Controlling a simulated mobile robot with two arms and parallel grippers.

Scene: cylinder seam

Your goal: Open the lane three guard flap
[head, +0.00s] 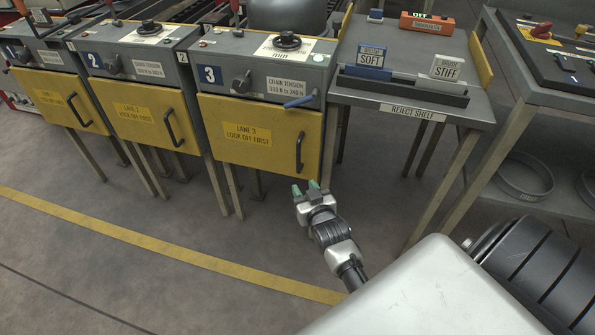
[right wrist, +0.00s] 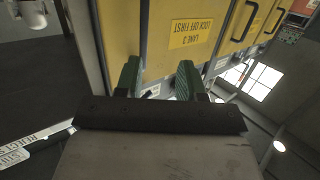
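The lane three guard flap (head: 250,150) is a yellow panel under the grey lane 3 console, labelled "LANE 3 LOCK OFF FIRST", and it hangs shut. Its black handle (head: 299,151) is upright near the flap's right edge. My right gripper (head: 305,187) has green fingertips and is just below the handle in the head view, apart from it. In the right wrist view the two fingers (right wrist: 158,80) are spread with nothing between them. There the flap (right wrist: 200,50) appears upside down, and a dark bar that looks like the handle stands beyond the fingers. My left gripper is not in view.
Yellow flaps of lane 2 (head: 145,118) and lane 1 (head: 58,98) hang to the left. The reject shelf (head: 395,95) stands to the right, its legs near my right arm. A blue lever (head: 299,102) juts out above the flap. The floor in front is clear.

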